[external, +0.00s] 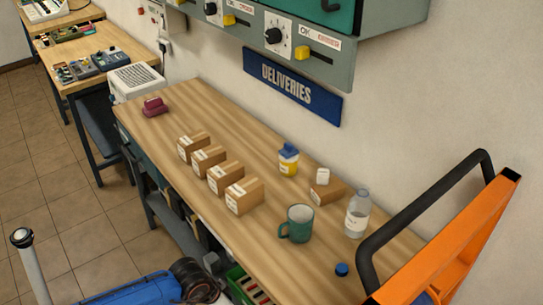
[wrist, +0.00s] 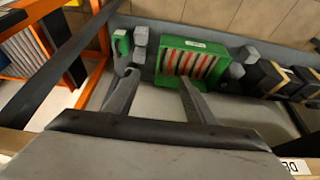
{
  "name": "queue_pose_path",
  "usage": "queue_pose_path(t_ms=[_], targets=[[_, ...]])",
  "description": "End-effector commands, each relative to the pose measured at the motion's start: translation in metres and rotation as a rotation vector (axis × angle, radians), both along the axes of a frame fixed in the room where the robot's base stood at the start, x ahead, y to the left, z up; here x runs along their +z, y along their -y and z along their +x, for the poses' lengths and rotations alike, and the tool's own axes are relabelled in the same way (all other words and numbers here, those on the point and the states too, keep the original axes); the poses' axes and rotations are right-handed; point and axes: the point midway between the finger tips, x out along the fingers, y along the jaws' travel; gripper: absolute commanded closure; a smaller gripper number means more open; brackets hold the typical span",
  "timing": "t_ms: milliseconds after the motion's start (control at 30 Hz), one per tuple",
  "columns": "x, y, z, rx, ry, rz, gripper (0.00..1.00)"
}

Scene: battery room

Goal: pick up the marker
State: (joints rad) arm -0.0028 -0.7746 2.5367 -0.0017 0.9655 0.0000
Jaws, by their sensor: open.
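I cannot make out a marker in either view. My gripper (wrist: 157,77) shows in the wrist view as two grey fingers, apart, with nothing between them. The green container also shows at the bottom of the external view (external: 236,274), below the bench. I cannot pick out my gripper in the external view.
The wooden bench (external: 225,120) holds several cardboard boxes (external: 244,196), a green mug (external: 297,224), a clear bottle (external: 357,214), a yellow-and-blue bottle (external: 288,160), a blue cap (external: 341,269) and a maroon object (external: 155,107). An orange frame with a black handle (external: 450,245) stands at right.

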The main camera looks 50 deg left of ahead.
Motion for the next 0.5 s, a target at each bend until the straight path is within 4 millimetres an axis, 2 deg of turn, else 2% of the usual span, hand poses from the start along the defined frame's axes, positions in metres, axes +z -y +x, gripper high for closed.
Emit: queue_pose_path(t_ms=[67,100,367,500], targets=[[0.0,0.0,0.0,0.0,0.0,0.0,0.5],[0.0,0.0,0.0,0.0,0.0,0.0,0.47],[0.001,0.0,0.0,-0.002,0.0,0.001,0.47],[0.02,0.001,0.006,-0.051,0.002,0.008,0.47]])
